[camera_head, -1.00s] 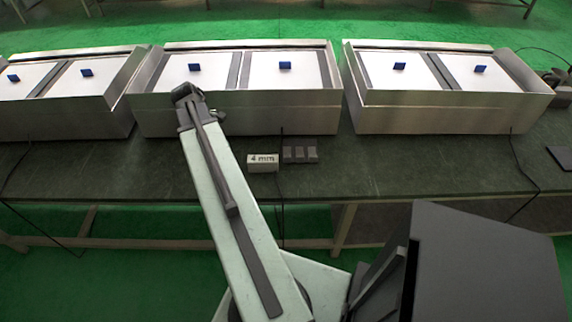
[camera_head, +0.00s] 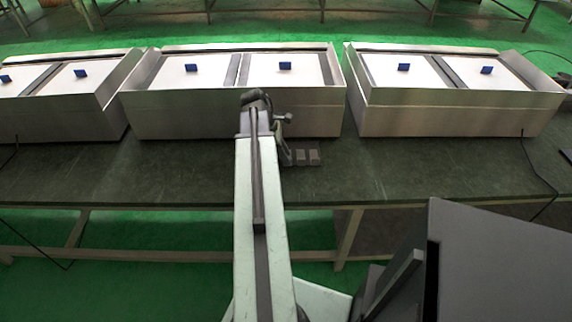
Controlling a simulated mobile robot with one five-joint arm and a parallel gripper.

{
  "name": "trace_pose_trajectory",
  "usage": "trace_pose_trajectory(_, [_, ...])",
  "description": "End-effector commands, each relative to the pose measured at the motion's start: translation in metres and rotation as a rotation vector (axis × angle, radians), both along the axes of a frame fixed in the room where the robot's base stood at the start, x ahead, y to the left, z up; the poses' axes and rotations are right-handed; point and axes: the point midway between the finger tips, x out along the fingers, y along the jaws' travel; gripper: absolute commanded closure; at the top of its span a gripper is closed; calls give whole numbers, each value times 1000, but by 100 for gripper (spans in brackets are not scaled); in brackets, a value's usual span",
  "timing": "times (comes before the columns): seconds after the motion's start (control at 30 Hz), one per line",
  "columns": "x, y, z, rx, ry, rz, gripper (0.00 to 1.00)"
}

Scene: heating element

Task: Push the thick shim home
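Small dark grey blocks (camera_head: 307,158), which may be shims, lie in a row on the bench in front of the middle metal unit. I cannot tell which is the thick shim; the leftmost part of the row is partly covered by my gripper. My gripper (camera_head: 285,135) is at the far end of my arm, in front of the middle unit's front wall and just above and left of the blocks. Its fingertips are too small and dark to tell whether they are open or touch a block. The "4 mm" label block is hidden behind my arm.
The middle metal unit (camera_head: 190,117) has white panels with blue tabs (camera_head: 191,68). Similar units stand at the left (camera_head: 62,122) and right (camera_head: 450,120), with narrow gaps between them.

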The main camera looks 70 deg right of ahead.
Motion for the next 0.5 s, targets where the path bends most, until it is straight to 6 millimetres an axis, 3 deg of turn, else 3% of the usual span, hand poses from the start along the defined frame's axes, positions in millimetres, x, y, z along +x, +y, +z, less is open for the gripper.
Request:
trace_pose_trajectory(0.07, [-3, -1, -13, 0, 0, 0, 69])
trace_pose_trajectory(0.33, [-4, -2, -11, -1, 0, 0, 69])
trace_pose_trajectory(0.43, [-4, -2, -11, -1, 0, 0, 97])
trace_pose_trajectory(0.5, [-4, -2, -11, -1, 0, 0, 100])
